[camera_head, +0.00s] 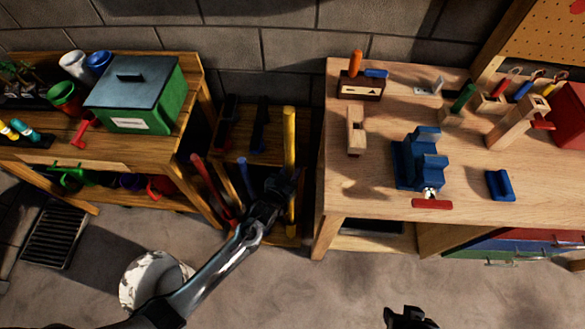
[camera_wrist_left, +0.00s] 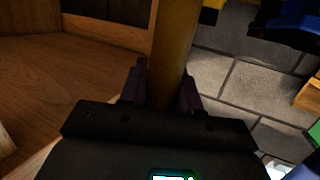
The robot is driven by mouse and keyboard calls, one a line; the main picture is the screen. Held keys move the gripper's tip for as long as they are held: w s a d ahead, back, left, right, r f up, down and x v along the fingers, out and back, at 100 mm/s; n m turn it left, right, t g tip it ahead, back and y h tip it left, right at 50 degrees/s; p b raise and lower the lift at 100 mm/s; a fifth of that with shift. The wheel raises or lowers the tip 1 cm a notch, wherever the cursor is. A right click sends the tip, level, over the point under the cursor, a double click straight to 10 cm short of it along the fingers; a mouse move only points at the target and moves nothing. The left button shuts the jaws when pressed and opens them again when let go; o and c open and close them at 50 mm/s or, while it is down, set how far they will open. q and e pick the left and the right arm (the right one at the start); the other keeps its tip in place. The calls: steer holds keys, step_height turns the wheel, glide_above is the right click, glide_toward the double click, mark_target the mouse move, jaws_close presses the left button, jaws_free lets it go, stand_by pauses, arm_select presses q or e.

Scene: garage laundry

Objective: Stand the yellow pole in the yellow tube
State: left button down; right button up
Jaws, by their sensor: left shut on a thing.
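The yellow pole (camera_head: 289,140) stands about upright at the wooden rack between the two benches. My left gripper (camera_head: 284,186) is shut on it, around its middle as seen from the head. In the left wrist view the pole (camera_wrist_left: 175,50) runs up between the two fingers. A yellow length (camera_head: 291,218) shows below the gripper; I cannot tell whether it is the pole's lower end or the yellow tube. The left forearm and gripper hide part of this area. My right gripper (camera_head: 410,318) shows only partly at the bottom edge, away from the pole.
A red pole (camera_head: 212,180) and a blue pole (camera_head: 245,176) lean at the rack (camera_head: 275,156), left of the yellow one. The workbench (camera_head: 385,196) with a blue vise (camera_head: 420,160) stands close on the right.

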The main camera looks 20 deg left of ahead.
arm_select(q)
step_height(320, 180, down, 11)
steer(key=b, duration=0.8)
stand_by(0.4)
steer(key=shift+f, duration=0.1)
steer(key=shift+f, duration=0.1)
step_height(320, 180, down, 12)
steer(key=b, duration=0.9)
steer(key=shift+r, duration=0.25)
steer(key=c, duration=0.7)
jaws_free()
steer(key=shift+r, duration=0.1)
steer(key=p+v, duration=0.4)
steer(key=v, duration=0.6)
steer(key=shift+s, duration=0.4)
